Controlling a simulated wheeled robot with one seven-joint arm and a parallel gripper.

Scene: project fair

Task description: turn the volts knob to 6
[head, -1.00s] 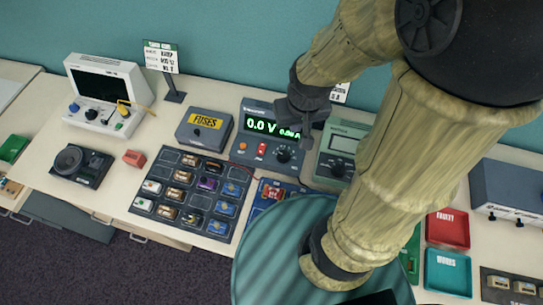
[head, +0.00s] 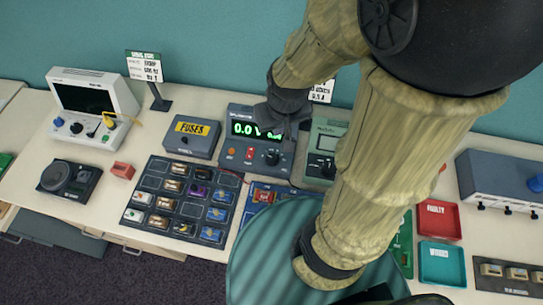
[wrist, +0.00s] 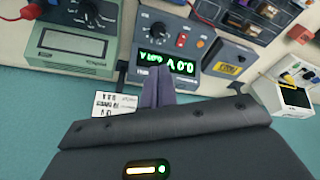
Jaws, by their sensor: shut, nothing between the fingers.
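The grey power supply (head: 257,147) stands on the table with a green display (head: 243,128) that reads 0.0 V, its right part hidden by my gripper. Its black knob (head: 272,157) is at the lower right of the front, and I cannot read its label. In the wrist view the supply (wrist: 205,55) appears upside down, with the knob (wrist: 158,29) above the lit display (wrist: 168,63). My gripper (head: 276,128) is shut and empty in front of the display. Its fingertips (wrist: 159,72) overlap the display in the wrist view, apart from the knob.
A green meter (head: 325,140) stands close on the right of the supply. A grey fuses box (head: 190,144) is on its left, and a dark tray of parts (head: 151,189) lies in front. Sign cards (head: 143,67) stand behind. A red switch (head: 249,154) sits left of the knob.

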